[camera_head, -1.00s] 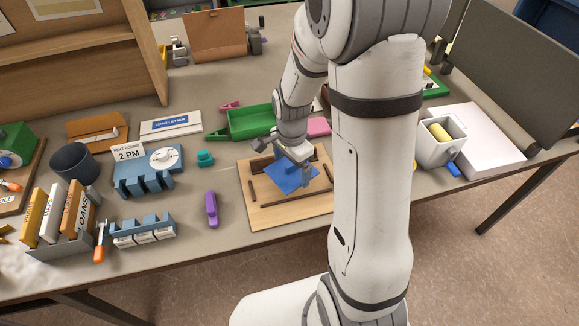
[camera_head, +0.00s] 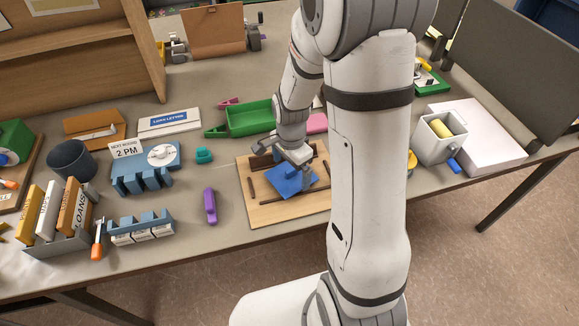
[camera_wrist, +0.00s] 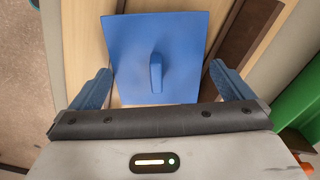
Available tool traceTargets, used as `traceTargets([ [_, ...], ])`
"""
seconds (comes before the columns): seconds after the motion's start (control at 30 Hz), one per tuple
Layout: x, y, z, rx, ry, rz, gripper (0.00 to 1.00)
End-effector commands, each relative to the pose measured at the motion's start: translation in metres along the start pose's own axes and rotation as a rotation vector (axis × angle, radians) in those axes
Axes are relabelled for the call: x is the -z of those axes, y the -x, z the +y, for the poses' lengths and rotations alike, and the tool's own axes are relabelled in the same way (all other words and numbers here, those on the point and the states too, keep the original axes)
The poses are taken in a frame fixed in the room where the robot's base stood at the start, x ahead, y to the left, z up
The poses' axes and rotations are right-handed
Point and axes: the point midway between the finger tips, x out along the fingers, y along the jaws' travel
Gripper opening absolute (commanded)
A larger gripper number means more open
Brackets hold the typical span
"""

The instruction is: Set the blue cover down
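The blue cover (camera_head: 290,182) is a flat square plate with a small upright handle. It is over the light wooden board (camera_head: 262,213) with dark strips, turned askew to them; whether it lies fully flat I cannot tell. In the wrist view the blue cover (camera_wrist: 130,45) is just ahead of my gripper, with its handle between the fingers. My gripper (camera_wrist: 157,78) is open, its blue fingers wide apart and clear of the handle on both sides. In the head view my gripper (camera_head: 298,168) is just above the cover and hides part of it.
A purple object (camera_head: 210,206) stands left of the board. A green tray (camera_head: 250,118) and a pink item (camera_head: 317,123) are behind it. A blue rack (camera_head: 145,172) stands further left. A white bin (camera_head: 437,138) is to the right. Bare table lies in front of the purple object.

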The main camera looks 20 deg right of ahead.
Motion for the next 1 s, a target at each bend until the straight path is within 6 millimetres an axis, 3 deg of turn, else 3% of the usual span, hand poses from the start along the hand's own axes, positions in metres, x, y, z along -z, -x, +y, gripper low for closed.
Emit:
traceTargets([
  [0.27,0.0,0.004,0.0,0.0,0.001,0.0,1.0],
  [0.43,0.0,0.021,-0.001,0.004,0.001,0.002,1.0],
  [0.8,0.0,0.101,-0.001,0.006,0.002,0.002,1.0],
  [1.0,-0.001,0.126,-0.001,0.002,0.002,0.001,1.0],
])
